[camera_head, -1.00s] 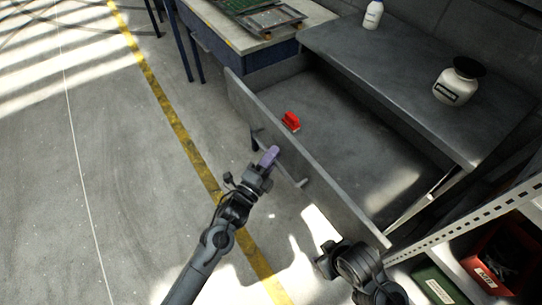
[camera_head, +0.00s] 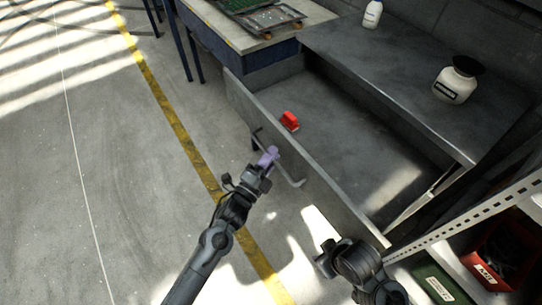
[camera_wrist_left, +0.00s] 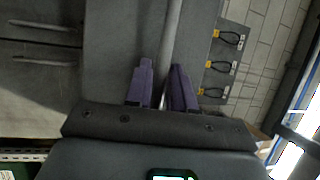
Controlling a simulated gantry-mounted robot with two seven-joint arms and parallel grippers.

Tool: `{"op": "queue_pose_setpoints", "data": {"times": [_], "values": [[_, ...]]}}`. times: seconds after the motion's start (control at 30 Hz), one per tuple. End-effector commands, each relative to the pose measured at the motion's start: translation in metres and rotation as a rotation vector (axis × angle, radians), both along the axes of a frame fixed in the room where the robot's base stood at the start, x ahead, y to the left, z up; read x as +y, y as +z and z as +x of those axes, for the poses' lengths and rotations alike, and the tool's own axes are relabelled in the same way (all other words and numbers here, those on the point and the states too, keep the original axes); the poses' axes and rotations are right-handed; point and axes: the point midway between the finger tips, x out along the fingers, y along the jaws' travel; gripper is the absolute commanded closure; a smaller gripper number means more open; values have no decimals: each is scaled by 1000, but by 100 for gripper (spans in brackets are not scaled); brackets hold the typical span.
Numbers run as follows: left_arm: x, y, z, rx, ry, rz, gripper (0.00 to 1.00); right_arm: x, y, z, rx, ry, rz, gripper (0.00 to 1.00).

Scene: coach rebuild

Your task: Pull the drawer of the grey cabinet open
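The grey cabinet (camera_head: 405,75) stands at the right in the head view. Its wide drawer (camera_head: 375,160) is pulled far out, and its inside shows. A bar handle (camera_head: 291,178) runs along the drawer front (camera_head: 325,190). My left gripper (camera_head: 269,157) is at the middle of this handle.
A red object (camera_head: 289,121) lies in the drawer. A white bottle (camera_head: 372,14) and a dark-lidded jar (camera_head: 456,81) stand on the cabinet. A workbench (camera_head: 235,35) is behind, and a perforated shelf rack (camera_head: 470,226) with bins is at the right. The floor at left is clear.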

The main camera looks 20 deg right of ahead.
Motion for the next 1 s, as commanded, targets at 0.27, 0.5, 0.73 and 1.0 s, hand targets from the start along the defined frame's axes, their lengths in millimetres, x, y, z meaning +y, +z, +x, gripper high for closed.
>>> {"op": "queue_pose_setpoints", "data": {"times": [0.27,0.5,0.73,1.0], "values": [[29,-5,-18,2,1,3,77,1,14,0,-1,0,2,57],[63,-12,-40,2,1,1,77,1,26,0,-1,1,2,57],[83,-17,-53,1,1,1,77,-1,31,0,-1,5,-5,57],[88,-18,-56,0,0,0,77,-1,31,0,-1,6,-7,57]]}}
